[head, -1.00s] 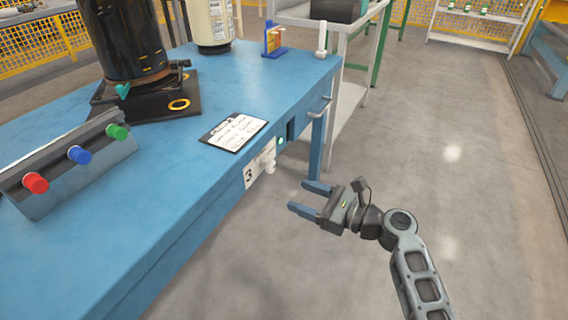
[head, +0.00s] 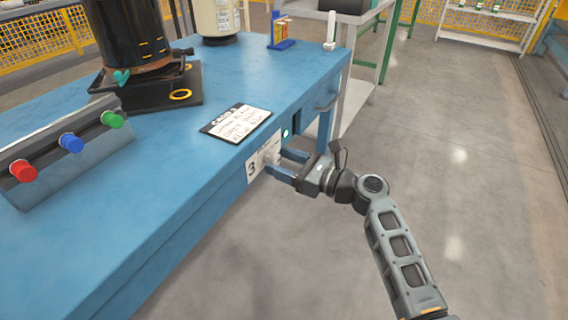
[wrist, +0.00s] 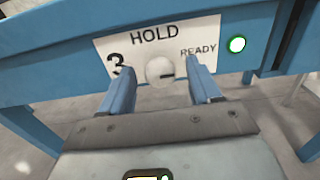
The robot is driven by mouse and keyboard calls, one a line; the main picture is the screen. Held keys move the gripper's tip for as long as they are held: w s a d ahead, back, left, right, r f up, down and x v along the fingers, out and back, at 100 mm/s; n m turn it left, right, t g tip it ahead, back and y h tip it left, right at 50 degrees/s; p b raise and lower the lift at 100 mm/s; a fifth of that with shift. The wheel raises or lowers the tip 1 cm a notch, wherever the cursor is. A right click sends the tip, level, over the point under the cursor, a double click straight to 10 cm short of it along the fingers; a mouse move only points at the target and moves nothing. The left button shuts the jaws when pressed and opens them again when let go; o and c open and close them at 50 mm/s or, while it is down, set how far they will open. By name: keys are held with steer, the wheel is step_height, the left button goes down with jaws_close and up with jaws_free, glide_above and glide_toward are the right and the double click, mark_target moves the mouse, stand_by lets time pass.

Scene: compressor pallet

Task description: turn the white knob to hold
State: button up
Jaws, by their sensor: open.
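The white knob (wrist: 160,71) is round, with a dark mark on its face at the right side, pointing toward READY. It sits on a white label plate (wrist: 120,44) that reads 3, HOLD at the top and READY at the right. In the head view the plate (head: 252,168) is on the front side of the blue bench, and the knob (head: 271,158) is partly hidden by my fingers. My gripper (wrist: 158,85) is open, its blue fingers on either side of the knob. I cannot tell whether they touch it. My gripper (head: 287,164) also shows in the head view.
A green lit lamp (wrist: 236,45) is right of the plate. The blue bench (head: 200,140) carries a clipboard (head: 236,123), a box with red, blue and green buttons (head: 70,150), and a black compressor (head: 130,40). The floor to the right is clear.

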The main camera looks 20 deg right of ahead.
steer(key=c, duration=1)
steer(key=shift+n, duration=0.3)
steer(key=n+b, duration=0.1)
steer(key=n, duration=0.2)
steer(key=shift+a+f+n, duration=0.1)
steer(key=shift+a+n, duration=0.05)
steer(key=shift+n, duration=0.25)
steer(key=n+b, duration=0.2)
steer(key=n, duration=0.2)
steer(key=shift+s+f, duration=0.1)
steer(key=n+b, duration=0.2)
steer(key=n, duration=0.3)
steer(key=shift+f+b, duration=0.1)
steer(key=shift+b, duration=0.2)
steer(key=n+b, duration=0.2)
steer(key=n, duration=0.2)
steer(key=shift+b, duration=0.35)
steer(key=shift+n, duration=0.4)
